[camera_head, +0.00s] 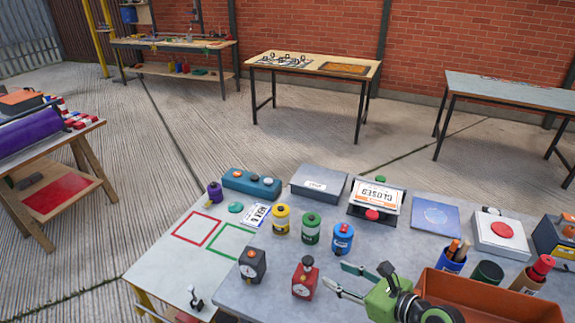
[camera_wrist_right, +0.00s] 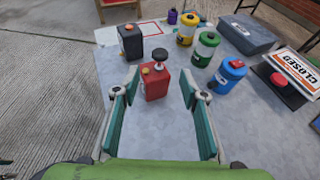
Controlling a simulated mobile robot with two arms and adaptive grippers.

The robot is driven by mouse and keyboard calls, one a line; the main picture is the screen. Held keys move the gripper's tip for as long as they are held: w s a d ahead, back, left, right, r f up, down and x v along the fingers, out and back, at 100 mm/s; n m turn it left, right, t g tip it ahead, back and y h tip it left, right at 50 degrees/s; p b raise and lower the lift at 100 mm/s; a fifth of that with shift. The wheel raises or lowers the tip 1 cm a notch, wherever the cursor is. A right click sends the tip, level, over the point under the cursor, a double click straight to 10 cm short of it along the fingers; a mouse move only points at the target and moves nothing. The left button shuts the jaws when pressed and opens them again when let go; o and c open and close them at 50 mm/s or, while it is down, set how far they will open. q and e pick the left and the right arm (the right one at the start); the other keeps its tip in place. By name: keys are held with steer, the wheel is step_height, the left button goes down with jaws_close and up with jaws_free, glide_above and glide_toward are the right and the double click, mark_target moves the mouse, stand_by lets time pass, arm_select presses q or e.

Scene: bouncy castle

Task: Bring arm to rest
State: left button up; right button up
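My right gripper (camera_head: 350,281) reaches in from the bottom right of the head view, over the grey table (camera_head: 245,296). In the right wrist view the right gripper (camera_wrist_right: 156,88) has its two green-padded fingers spread wide apart. A red device with a dark knob and a dial (camera_head: 304,278) stands upright beyond the fingertips. In the wrist view the red device (camera_wrist_right: 154,82) shows between the finger ends, and I cannot tell whether they touch it. Nothing is held. My left gripper is not in either view.
A black device (camera_head: 252,265) and yellow (camera_head: 281,219), green (camera_head: 311,228) and blue (camera_head: 342,239) canisters stand close by. An orange bin (camera_head: 482,296) is at the right, near my arm. A CLOSED sign (camera_head: 377,199) stands behind. Open concrete floor lies beyond the table.

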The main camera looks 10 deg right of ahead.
steer(key=s+a+f+n+g+h, duration=0.1)
steer(key=s+a+f+n+g, duration=0.2)
steer(key=s+n, duration=0.4)
steer(key=s+a+f+n+g, duration=0.2)
steer(key=s+a+f+n, duration=0.15)
steer(key=n, duration=0.55)
steer(key=s+d+n+g+h, duration=0.35)
steer(key=s+n+h, duration=0.25)
steer(key=s+n, duration=0.85)
step_height(320, 180, down, 30)
steer(key=n+g+b, duration=0.1)
steer(key=n+b, duration=0.1)
steer(key=b, duration=0.1)
steer(key=s+d+f+b, duration=0.1)
steer(key=s+d+f, duration=0.1)
steer(key=s+f, duration=0.6)
steer(key=s+d+f+g+b, duration=0.1)
steer(key=s+f, duration=0.8)
steer(key=shift+s+d+f, duration=0.15)
steer(key=shift+s+d, duration=0.05)
steer(key=shift+d, duration=0.2)
